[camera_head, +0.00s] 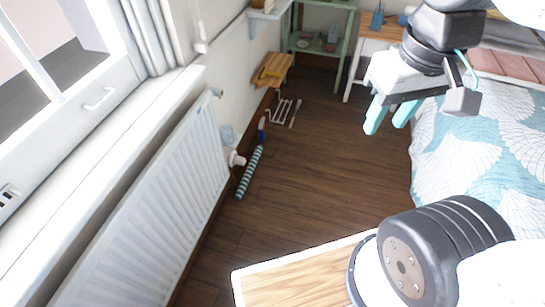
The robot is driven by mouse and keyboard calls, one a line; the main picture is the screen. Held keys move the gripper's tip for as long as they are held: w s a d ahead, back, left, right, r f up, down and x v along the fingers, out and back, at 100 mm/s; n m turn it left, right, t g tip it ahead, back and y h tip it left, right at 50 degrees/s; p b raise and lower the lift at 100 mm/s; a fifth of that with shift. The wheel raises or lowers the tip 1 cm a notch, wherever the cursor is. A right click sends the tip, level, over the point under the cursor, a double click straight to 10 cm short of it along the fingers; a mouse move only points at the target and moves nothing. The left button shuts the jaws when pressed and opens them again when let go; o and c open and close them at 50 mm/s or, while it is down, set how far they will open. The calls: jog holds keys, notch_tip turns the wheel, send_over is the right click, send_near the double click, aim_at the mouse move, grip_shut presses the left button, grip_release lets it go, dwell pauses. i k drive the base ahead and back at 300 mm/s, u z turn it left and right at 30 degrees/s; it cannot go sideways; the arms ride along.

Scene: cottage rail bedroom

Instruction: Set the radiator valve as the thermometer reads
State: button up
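The white radiator (150,205) stands along the left wall below the window sill. A white valve knob (236,159) sticks out at its far right end, near the floor. I cannot make out its marks or setting. I cannot identify a thermometer for sure; no reading is legible. My gripper (389,118) hangs at the upper right with two pale teal fingers apart. It is open and empty, well to the right of the valve and not touching anything.
A striped roll (250,172) lies on the floor beside the valve. A white rack (284,110) and wooden stool (272,70) are farther back. A green shelf (320,42) stands behind. The bed (475,150) is at right. Wooden floor (320,160) between is clear.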

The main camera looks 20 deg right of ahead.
aim_at(237, 159)
jog(key=z, duration=0.25)
jog(key=i, duration=0.8)
jog(key=z, duration=0.2)
jog(key=k, duration=0.7)
jog(key=u, duration=1.1)
jog(key=i, duration=0.95)
